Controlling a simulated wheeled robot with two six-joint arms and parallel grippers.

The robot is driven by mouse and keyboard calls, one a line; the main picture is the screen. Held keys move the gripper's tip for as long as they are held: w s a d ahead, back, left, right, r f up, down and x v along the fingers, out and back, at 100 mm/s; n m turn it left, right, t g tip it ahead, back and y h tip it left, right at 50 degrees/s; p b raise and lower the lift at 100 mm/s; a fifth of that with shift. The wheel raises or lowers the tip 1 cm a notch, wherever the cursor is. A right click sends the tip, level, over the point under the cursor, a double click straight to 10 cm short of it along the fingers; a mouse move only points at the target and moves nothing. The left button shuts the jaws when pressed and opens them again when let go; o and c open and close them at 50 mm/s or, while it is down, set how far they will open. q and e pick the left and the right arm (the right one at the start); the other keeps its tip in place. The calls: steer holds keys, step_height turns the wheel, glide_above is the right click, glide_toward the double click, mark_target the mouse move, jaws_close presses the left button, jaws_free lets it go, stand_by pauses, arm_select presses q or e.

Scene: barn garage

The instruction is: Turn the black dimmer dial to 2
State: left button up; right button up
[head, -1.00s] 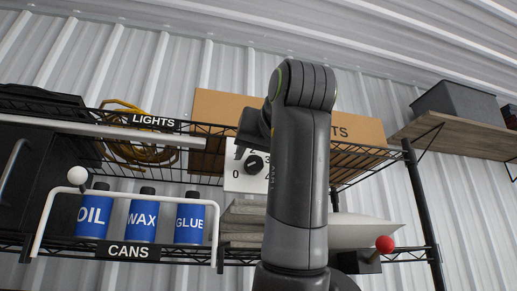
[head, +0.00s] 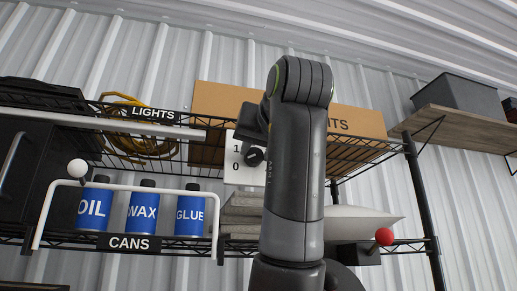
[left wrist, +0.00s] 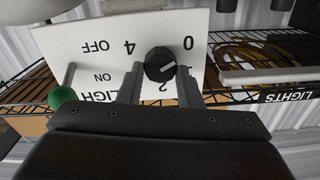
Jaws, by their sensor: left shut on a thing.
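The black dimmer dial (left wrist: 159,65) sits on a white panel (left wrist: 85,45), seen upside down in the left wrist view. My left gripper (left wrist: 160,85) has one finger on each side of the dial and is shut on it. The white mark on the dial points to the right there, below the 0 and roughly towards a digit partly covered by a finger. In the head view the dial (head: 254,156) is partly hidden by my left gripper (head: 250,140). My right gripper is not in view.
A lever with a green knob (left wrist: 61,97) stands by the ON and OFF marks. A red knob (head: 384,236) is at lower right. Wire shelves (head: 350,158) surround the panel.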

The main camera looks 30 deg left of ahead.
arm_select(q)
steer(key=m+b, duration=0.1)
steer(key=m, duration=0.2)
steer(key=shift+f+b, duration=0.15)
steer(key=shift+b, duration=0.2)
steer(key=m+b, duration=0.1)
steer(key=m, duration=0.1)
steer(key=shift+m, duration=0.4)
steer(key=m+b, duration=0.1)
steer(key=m, duration=0.2)
steer(key=shift+w+m+b, duration=0.15)
steer(key=shift+m+b, duration=0.15)
steer(key=shift+b, duration=0.1)
steer(key=m+b, duration=0.1)
steer(key=m, duration=0.2)
steer(key=shift+m, duration=0.3)
steer(key=m+b, duration=0.1)
steer(key=m, duration=0.4)
steer(key=shift+f+b, duration=0.1)
steer(key=shift+b, duration=0.3)
steer(key=m+b, duration=0.1)
steer(key=m, duration=0.4)
steer(key=shift+m, duration=0.4)
